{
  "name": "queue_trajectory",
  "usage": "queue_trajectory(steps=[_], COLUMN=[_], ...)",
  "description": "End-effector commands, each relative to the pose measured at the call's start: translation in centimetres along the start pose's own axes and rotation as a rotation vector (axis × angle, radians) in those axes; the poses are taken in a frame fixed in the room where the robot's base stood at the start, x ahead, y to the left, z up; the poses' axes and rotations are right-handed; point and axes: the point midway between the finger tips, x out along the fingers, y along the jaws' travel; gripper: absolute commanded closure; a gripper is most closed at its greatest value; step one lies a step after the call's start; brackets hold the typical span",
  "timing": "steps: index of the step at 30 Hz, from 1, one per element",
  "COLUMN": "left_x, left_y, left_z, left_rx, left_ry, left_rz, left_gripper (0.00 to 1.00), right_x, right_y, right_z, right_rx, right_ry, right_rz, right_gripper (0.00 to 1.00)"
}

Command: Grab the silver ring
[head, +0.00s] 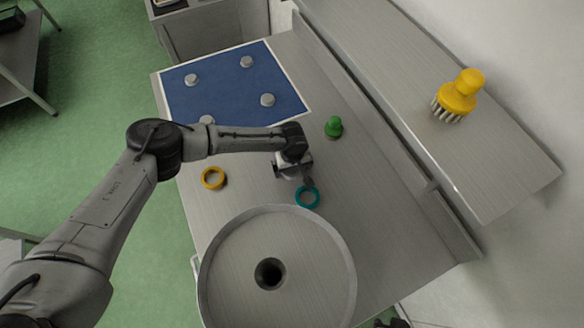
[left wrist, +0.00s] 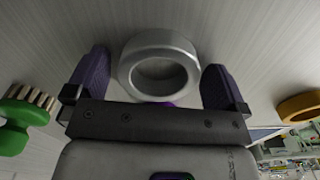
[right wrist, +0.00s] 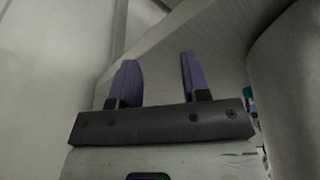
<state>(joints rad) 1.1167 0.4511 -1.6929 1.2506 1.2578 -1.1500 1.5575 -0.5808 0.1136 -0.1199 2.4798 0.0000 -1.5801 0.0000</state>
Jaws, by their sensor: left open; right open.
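The silver ring (left wrist: 158,40) lies on the steel worktop in the left wrist view, between the two purple fingers. My left gripper (left wrist: 157,62) is open around it, with a finger on each side and gaps between. In the head view my left gripper (head: 295,168) points down at the worktop, and I cannot make out the silver ring there, as the gripper and wrist cover that spot. My right gripper (right wrist: 157,65) is open and empty in the right wrist view.
A teal ring (head: 298,200) lies close to the left gripper. A yellow ring (head: 212,187) and a green brush (head: 334,127) are nearby. A round steel dish (head: 230,225) with a central hole stands in front. A blue mat (head: 220,85) holds several grey knobs. A yellow brush (head: 459,95) stands on the shelf.

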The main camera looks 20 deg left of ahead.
Motion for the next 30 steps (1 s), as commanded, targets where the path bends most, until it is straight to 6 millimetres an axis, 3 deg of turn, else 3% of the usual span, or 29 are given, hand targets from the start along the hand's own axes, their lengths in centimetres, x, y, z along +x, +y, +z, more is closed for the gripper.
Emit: queue_trajectory(steps=[6, 21, 30], left_x=[0.02, 0.01, -0.27], left_y=[-0.01, -0.03, 0.00], left_z=[0.01, 0.00, -0.01], left_rx=[0.000, 0.000, 0.000], left_ry=[0.000, 0.000, 0.000], left_rz=[0.000, -0.001, 0.000], left_gripper=[0.01, 0.48, 0.48], right_x=[-0.01, -0.01, -0.07], right_y=[0.16, 0.28, 0.08], right_z=[0.03, 0.04, -0.03], right_rx=[-0.005, -0.010, -0.003], right_ry=[-0.001, -0.001, 0.000], right_rz=[0.004, 0.007, 0.002], right_gripper=[0.57, 0.57, 0.57])
